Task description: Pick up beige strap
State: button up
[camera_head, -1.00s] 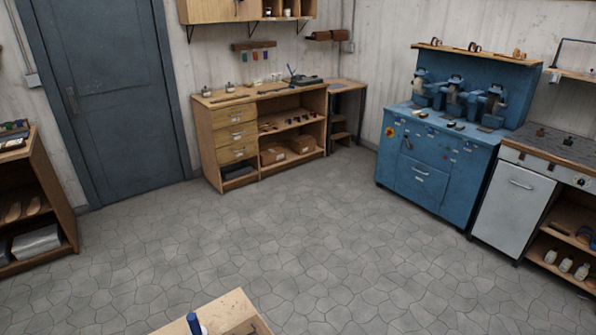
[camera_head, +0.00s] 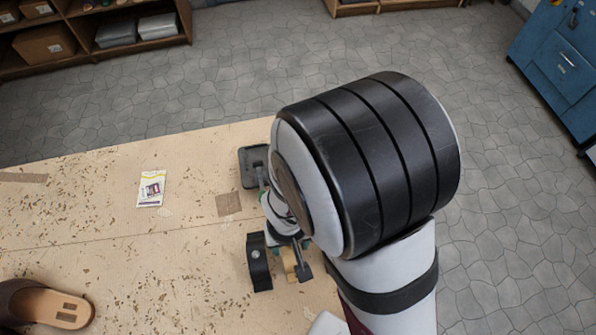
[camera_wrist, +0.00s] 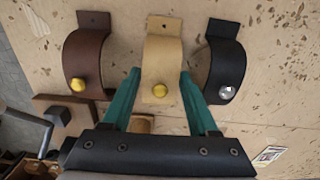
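The beige strap (camera_wrist: 163,52) is a curved band with a yellow stud, in the middle of the wrist view. The brown strap (camera_wrist: 84,52), with a yellow stud, is to its left. The black strap (camera_wrist: 225,60), with a silver stud, is to its right. My gripper (camera_wrist: 158,78) is open, with one teal finger on each side of the beige strap; I cannot tell if they touch it. In the head view, the black strap (camera_head: 258,268) shows beside a sliver of the beige strap (camera_head: 288,262). My arm hides much of the rest there.
The worktable (camera_head: 90,225) is scuffed light wood. A small printed card (camera_head: 151,188) and a brown sandal (camera_head: 48,303) lie on its left part. A dark flat-topped tool (camera_head: 252,166) stands near the back edge. The table left of my arm is mostly clear.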

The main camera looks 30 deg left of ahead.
grip_shut()
notch_tip(320, 180, up, 18)
jog(key=w, duration=0.1)
jog(key=w+d+r+m, duration=0.4)
jog(key=w+d, duration=0.4)
jog(key=w, duration=0.4)
jog(key=w+d+r+m, duration=0.3)
jog(key=w+d, duration=0.1)
jog(key=d, duration=0.4)
jog(key=w+d+r+m, duration=0.2)
jog(key=w+d, duration=0.2)
jog(key=d, duration=0.3)
jog(key=s+a+f+n, duration=0.2)
jog(key=s+a+f, duration=0.15)
jog(key=a, duration=0.25)
jog(key=s+a+f+n, duration=0.2)
jog(key=a+f, duration=0.3)
jog(key=a, duration=0.2)
jog(key=s+a+f+n, duration=0.2)
jog(key=s+a+f, duration=0.2)
jog(key=s, duration=0.2)
jog(key=s+a+f+n, duration=0.3)
jog(key=s+a+f, duration=0.15)
jog(key=s, duration=0.25)
jog(key=f, duration=0.9)
jog(key=shift+s+a+f, duration=0.2)
jog(key=shift+s+f, duration=0.1)
jog(key=shift+f, duration=0.1)
